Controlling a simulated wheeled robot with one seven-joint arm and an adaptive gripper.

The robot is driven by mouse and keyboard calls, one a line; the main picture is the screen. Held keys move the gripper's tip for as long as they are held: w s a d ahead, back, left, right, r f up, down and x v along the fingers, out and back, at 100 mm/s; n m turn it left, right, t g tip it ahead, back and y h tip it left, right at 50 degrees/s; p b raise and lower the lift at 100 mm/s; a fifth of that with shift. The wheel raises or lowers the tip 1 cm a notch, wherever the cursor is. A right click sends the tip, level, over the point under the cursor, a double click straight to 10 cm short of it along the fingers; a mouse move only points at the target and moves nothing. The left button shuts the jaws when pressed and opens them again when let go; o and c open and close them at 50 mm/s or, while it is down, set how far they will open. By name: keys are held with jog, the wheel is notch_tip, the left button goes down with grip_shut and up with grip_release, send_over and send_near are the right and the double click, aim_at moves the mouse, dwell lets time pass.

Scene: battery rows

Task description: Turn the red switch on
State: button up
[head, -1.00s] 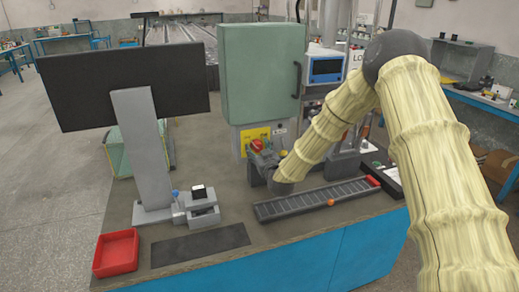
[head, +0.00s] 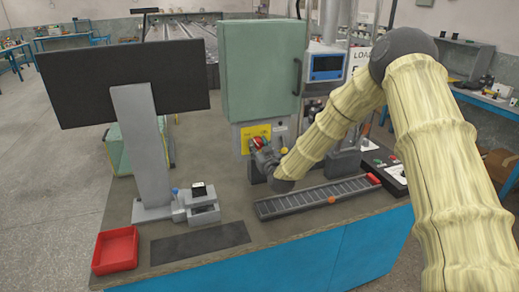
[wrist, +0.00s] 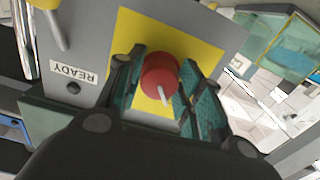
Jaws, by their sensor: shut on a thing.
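The red switch (wrist: 161,76) is a round red knob with a pale pointer bar, set on a yellow plate (wrist: 127,30) on the grey panel. In the wrist view it sits between my two finger pads, and my gripper (wrist: 160,85) is shut on it. The pointer bar slants toward the lower right in that view. In the head view the switch (head: 261,142) shows red at the tip of my gripper (head: 259,150), below the green cabinet. My fingers partly cover the yellow plate there.
The green cabinet (head: 258,70) stands above the panel. A black conveyor-like strip (head: 310,198) lies on the bench right of my gripper. A red tray (head: 115,250) and a monitor (head: 125,82) are at the left. A READY label (wrist: 72,71) is beside the plate.

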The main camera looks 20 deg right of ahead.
jog(key=m+b, duration=0.2)
jog(key=m, duration=0.1)
jog(key=m+b, duration=0.1)
jog(key=shift+f, duration=0.25)
jog(key=m+b, duration=0.3)
jog(key=m, duration=0.2)
jog(key=shift+b, duration=0.35)
jog(key=m+b, duration=0.4)
jog(key=m, duration=0.1)
jog(key=shift+r+m+b, duration=0.2)
jog(key=shift+m+b, duration=0.65)
jog(key=shift+m, duration=0.45)
jog(key=o, duration=1)
jog(key=shift+a+r, duration=0.1)
